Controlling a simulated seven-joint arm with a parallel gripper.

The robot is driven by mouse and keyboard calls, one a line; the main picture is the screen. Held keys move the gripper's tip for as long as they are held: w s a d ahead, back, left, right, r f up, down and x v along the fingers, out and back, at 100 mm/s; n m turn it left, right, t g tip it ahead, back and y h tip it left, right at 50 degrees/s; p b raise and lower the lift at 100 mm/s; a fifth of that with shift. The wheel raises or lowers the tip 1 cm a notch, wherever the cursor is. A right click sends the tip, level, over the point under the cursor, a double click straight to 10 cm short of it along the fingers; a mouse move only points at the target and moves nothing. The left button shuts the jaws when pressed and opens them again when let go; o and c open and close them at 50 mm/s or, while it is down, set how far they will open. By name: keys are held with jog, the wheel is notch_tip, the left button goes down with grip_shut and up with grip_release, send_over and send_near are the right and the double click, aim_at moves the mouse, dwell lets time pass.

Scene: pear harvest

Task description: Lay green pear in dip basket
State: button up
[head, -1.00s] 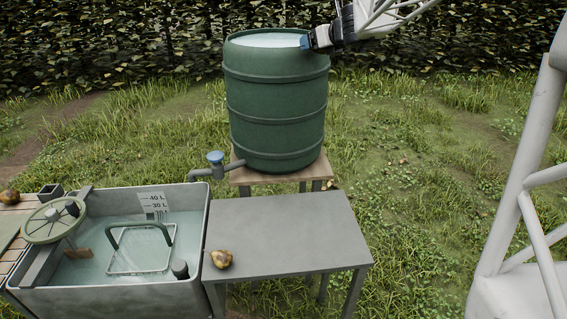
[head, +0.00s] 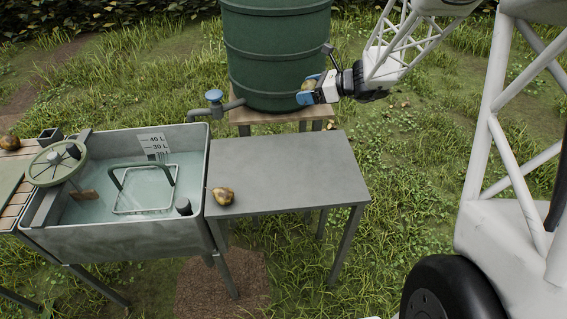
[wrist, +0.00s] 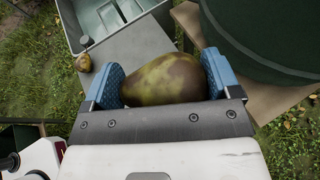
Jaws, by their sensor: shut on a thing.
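My gripper (head: 312,90) is shut on a green pear (wrist: 165,78) with brown patches, held between its blue fingers in the wrist view. In the head view this pear (head: 308,85) shows small between the fingertips, in front of the green barrel's lower right side and above the far side of the grey table. The dip basket (head: 145,209) is a wire frame with a dark raised handle. It stands in the water of the grey tank (head: 120,243), left of my gripper and well apart from it.
A brownish pear (head: 222,196) lies on the grey table's (head: 290,165) left front corner. The barrel (head: 277,50) stands on a wooden stand, with a blue-handled tap (head: 214,98) reaching toward the tank. A green wheel (head: 57,164) sits over the tank's left end. Most of the tabletop is clear.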

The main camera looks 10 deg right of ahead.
jog(key=s+a+f+n+g, duration=0.1)
jog(key=s+a+f+g, duration=0.1)
jog(key=s+f, duration=0.3)
jog(key=s+a+f+n+g, duration=0.2)
jog(key=s+f, duration=0.3)
jog(key=s, duration=0.5)
jog(key=s+a+f+n+g+y, duration=0.1)
jog(key=s+a+f+n, duration=0.1)
jog(key=s+f, duration=0.3)
jog(key=shift+s+f+g, duration=0.2)
jog(key=shift+s, duration=0.4)
jog(key=shift+s+f+g, duration=0.15)
jog(key=shift+s+g, duration=0.05)
jog(key=shift+s, duration=0.4)
send_over(282, 167)
jog(key=shift+a+f, duration=0.1)
jog(key=shift+f, duration=0.6)
jog(key=shift+f, duration=0.1)
jog(key=shift+f, duration=1.65)
jog(key=shift+f, duration=0.15)
